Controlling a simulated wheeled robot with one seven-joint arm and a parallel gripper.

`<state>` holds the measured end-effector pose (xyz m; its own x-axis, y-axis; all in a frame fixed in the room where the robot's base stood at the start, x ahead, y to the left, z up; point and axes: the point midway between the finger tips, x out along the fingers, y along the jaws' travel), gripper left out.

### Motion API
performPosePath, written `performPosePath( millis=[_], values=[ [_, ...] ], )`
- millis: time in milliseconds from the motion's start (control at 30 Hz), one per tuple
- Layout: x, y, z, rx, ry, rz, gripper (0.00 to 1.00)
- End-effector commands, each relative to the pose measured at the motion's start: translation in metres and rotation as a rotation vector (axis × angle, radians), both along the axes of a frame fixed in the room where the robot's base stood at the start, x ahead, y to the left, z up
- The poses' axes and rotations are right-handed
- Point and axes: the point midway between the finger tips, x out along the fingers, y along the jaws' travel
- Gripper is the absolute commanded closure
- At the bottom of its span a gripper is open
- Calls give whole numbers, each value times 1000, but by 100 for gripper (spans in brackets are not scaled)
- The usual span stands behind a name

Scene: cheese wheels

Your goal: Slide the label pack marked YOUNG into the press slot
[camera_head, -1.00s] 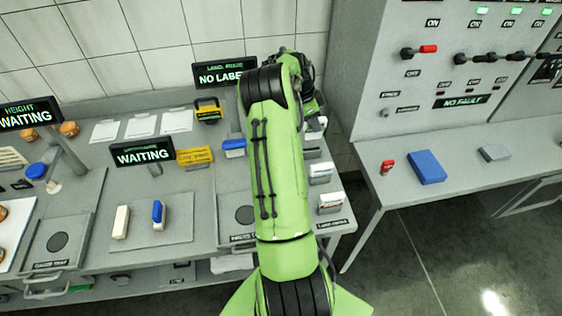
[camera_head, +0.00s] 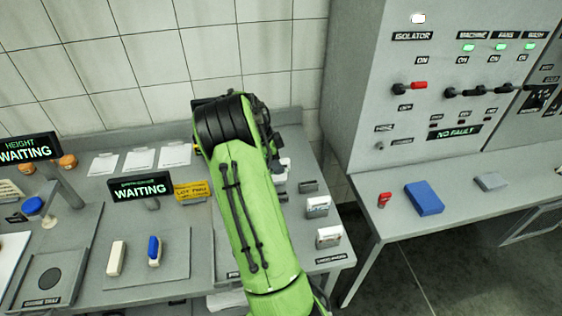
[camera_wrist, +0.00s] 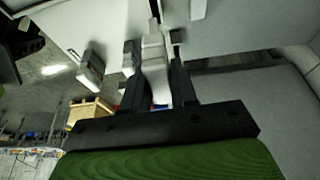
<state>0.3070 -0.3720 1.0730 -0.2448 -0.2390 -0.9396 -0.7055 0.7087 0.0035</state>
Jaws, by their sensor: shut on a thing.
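In the wrist view my gripper (camera_wrist: 168,72) is shut on a pale pack (camera_wrist: 160,93), which shows as a narrow white strip with some blue between the dark fingers. Its marking cannot be read. In the head view my arm hides my gripper and the held pack. Two other white label packs, a farther one (camera_head: 317,207) and a nearer one (camera_head: 328,237), stand at the right end of the bench, just right of my arm. Their print is too small to read. I cannot make out the press slot; my arm covers that part of the bench.
A yellow lot sign (camera_head: 191,191) and a lit WAITING display (camera_head: 141,188) stand left of my arm. A white block (camera_head: 116,258) and a blue-and-white block (camera_head: 154,251) lie on a grey plate. The control cabinet's bench (camera_head: 465,203), holding a blue box (camera_head: 424,198), is at right.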

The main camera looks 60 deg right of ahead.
Motion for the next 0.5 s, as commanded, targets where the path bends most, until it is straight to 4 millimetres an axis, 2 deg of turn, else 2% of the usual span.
performPosePath(
  millis=[167,500],
  values=[
    [0,0,-2,-1,-2,1,100],
    [0,0,-39,0,-1,1,100]
  ],
)
